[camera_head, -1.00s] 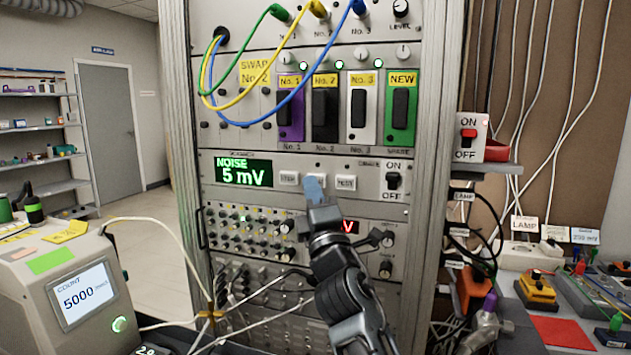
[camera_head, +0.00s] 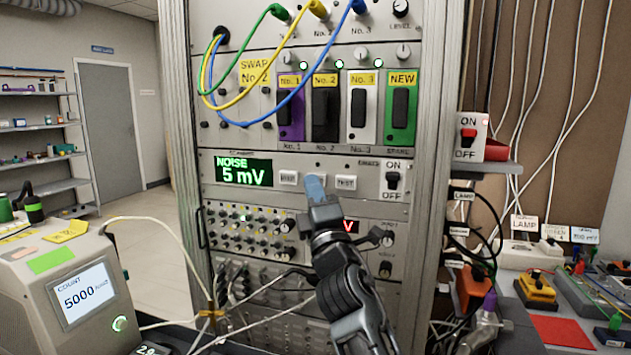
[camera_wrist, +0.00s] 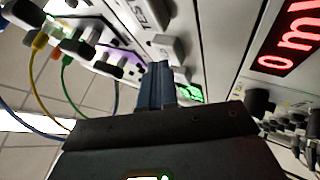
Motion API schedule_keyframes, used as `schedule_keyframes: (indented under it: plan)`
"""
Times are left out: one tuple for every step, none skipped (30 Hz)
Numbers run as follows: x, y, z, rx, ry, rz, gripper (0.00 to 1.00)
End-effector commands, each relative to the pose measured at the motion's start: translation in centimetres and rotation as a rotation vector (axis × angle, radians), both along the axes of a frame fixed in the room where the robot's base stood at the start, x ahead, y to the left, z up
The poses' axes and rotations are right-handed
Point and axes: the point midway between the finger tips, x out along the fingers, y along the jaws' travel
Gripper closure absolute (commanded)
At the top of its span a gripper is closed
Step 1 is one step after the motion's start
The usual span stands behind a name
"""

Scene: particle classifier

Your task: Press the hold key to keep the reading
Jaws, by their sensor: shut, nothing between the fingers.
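The noise meter panel (camera_head: 300,168) shows "NOISE 5 mV" in green on its display (camera_head: 244,172). Three pale keys sit right of the display: a left key (camera_head: 288,178), a middle key (camera_head: 316,178) and a right key (camera_head: 346,182). The wrist view shows "TES" on the right key (camera_wrist: 150,14); I cannot read the left key's label surely, and the middle one is mostly covered. My gripper (camera_head: 315,188) is shut and empty, its blue fingertips in front of the middle key. In the wrist view the fingertips (camera_wrist: 159,72) lie close to the middle key (camera_wrist: 167,47); I cannot tell whether they touch.
An ON/OFF switch (camera_head: 393,180) is at the panel's right. Coloured modules and looping cables hang above; a knob panel (camera_head: 245,225) and a red display (camera_head: 350,227) lie below. A count meter (camera_head: 82,298) stands at left, and a cluttered bench (camera_head: 560,320) at right.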

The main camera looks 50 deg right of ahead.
Motion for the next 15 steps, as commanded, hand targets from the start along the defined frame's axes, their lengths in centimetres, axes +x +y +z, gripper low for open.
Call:
schedule_keyframes:
  plan:
    - [0.02,-0.09,0.0,0.0,0.0,-0.001,1.0]
    - [0.03,-0.13,0.0,0.0,0.0,-0.001,1.0]
    - [0.05,-0.16,0.0,0.0,0.0,0.0,1.0]
    - [0.06,-0.19,0.0,0.0,0.0,0.0,1.0]
    - [0.08,-0.22,0.0,0.0,0.0,0.0,1.0]
    - [0.09,-0.26,-0.01,0.001,0.001,0.0,1.0]
    - [0.1,-0.29,-0.01,0.0,0.0,0.0,1.0]
    - [0.11,-0.33,-0.01,0.001,0.001,0.0,1.0]
    - [0.13,-0.36,-0.01,0.0,0.0,0.0,1.0]
    - [0.14,-0.39,-0.01,0.0,0.0,0.0,1.0]
    - [0.15,-0.42,-0.02,0.001,0.001,0.0,1.0]
    - [0.16,-0.46,-0.02,0.001,0.001,0.0,1.0]
    - [0.17,-0.49,-0.01,0.001,0.001,0.0,1.0]
    - [0.19,-0.52,-0.01,0.001,0.001,0.0,1.0]
    - [0.2,-0.57,-0.01,0.001,0.001,0.0,1.0]
